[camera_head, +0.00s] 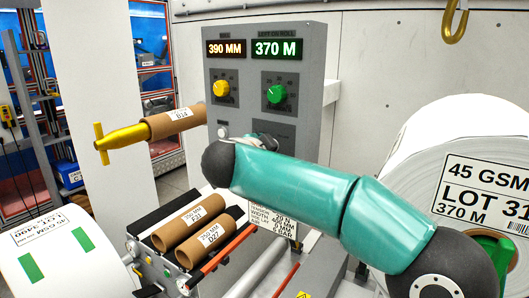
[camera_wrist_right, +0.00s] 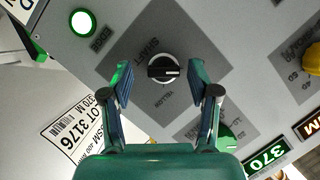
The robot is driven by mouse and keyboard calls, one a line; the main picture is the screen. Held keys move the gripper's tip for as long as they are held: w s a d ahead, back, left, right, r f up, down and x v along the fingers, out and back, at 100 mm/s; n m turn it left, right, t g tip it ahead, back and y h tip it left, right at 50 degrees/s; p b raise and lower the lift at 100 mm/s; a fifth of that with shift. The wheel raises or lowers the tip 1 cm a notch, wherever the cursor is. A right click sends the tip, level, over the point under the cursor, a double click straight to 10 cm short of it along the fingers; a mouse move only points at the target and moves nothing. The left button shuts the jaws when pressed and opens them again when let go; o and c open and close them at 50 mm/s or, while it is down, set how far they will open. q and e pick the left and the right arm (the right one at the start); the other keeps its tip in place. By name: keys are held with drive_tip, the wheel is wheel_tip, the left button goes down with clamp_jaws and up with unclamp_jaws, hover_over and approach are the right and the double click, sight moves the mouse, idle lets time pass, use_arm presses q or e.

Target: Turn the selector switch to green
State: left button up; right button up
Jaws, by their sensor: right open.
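The selector switch (camera_wrist_right: 163,69) shows in the right wrist view as a black bar knob in a silver ring, on a dark diamond-shaped plate with lettering. Its bar lies roughly level across the picture. My right gripper (camera_wrist_right: 168,82) is open, one finger on each side of the switch, with gaps to both. In the head view my right arm covers the lower control panel (camera_head: 314,75), hiding the switch and most of the gripper. My left gripper is not in view.
A yellow knob (camera_head: 222,89) and a green knob (camera_head: 275,94) sit under the lit displays. A lit round button (camera_wrist_right: 83,21) is near the switch. A large paper roll (camera_head: 425,140) stands at right, and a cardboard core (camera_head: 176,121) sits on a yellow-tipped bar.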

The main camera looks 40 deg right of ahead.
drive_tip(key=shift+s+a+r, duration=0.1)
drive_tip(key=shift+a, duration=0.05)
drive_tip(key=v, duration=1.1)
drive_tip(key=shift+s+a, duration=0.2)
drive_tip(key=shift+a, duration=0.05)
drive_tip(key=shift+w, duration=0.1)
